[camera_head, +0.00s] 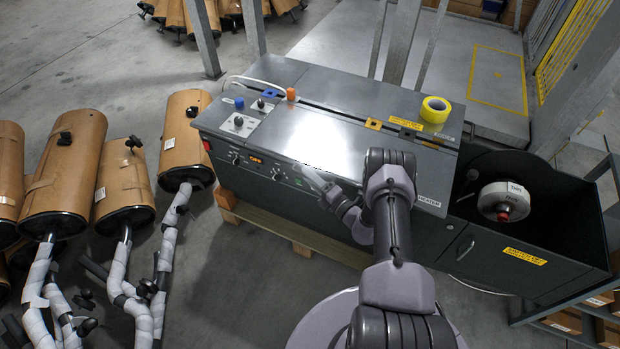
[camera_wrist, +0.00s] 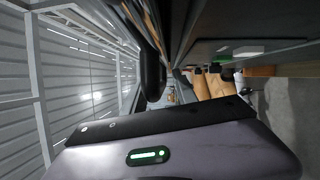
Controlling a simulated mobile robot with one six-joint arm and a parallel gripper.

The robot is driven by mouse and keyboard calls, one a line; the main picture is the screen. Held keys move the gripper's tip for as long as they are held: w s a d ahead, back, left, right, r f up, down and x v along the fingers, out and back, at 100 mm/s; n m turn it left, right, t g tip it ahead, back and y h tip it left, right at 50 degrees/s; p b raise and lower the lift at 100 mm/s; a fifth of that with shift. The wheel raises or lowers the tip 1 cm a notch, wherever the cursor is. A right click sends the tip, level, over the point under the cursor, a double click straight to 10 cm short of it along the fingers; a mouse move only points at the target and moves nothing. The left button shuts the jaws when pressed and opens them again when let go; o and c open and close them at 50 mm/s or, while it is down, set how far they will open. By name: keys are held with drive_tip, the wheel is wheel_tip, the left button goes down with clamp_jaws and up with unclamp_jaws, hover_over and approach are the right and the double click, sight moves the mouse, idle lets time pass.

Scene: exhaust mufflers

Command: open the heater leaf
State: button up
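The heater is a long dark grey machine with a smooth grey top leaf (camera_head: 315,138). The leaf lies flat and closed, with a narrow slot behind it and a "HEATER" label on the front right. My gripper (camera_head: 312,176) is at the leaf's front edge, just right of the control panel; my arm hides part of the leaf. I cannot tell whether it touches the edge. In the wrist view a dark finger (camera_wrist: 152,76) shows close to the machine's dark side; the fingers' opening is not clear.
A yellow tape roll (camera_head: 435,110) stands on the machine top. A control panel (camera_head: 240,124) with knobs is at its left end. A dark open bin (camera_head: 535,215) with a white spool (camera_head: 503,201) adjoins on the right.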

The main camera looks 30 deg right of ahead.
clamp_jaws()
idle(1.4)
